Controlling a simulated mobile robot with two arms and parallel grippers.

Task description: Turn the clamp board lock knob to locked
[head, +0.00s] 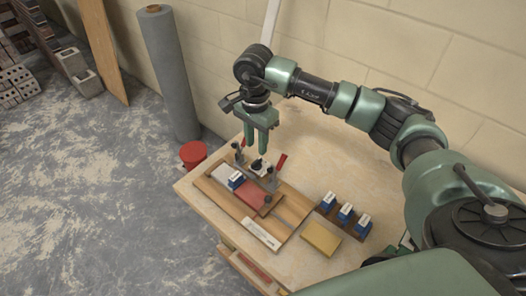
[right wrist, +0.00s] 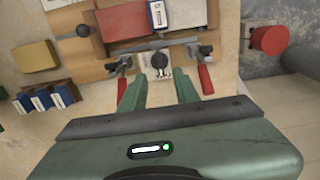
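The lock knob (right wrist: 160,61) is black and round, on a white plate (right wrist: 157,78) at the edge of the wooden clamp board (head: 292,207). It also shows in the head view (head: 259,164). A toggle clamp with a red handle (right wrist: 206,79) stands on one side and another (right wrist: 123,87) on the other. My right gripper (head: 257,151) points down just above the knob. In the right wrist view its fingers (right wrist: 160,92) are open and empty, apart from the knob. I cannot tell which setting the knob points to. My left gripper is out of view.
The board holds a red block (head: 246,194) and a small blue-and-white piece (head: 236,179). A yellow block (head: 321,238) and several blue pieces (head: 345,212) lie to the right.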

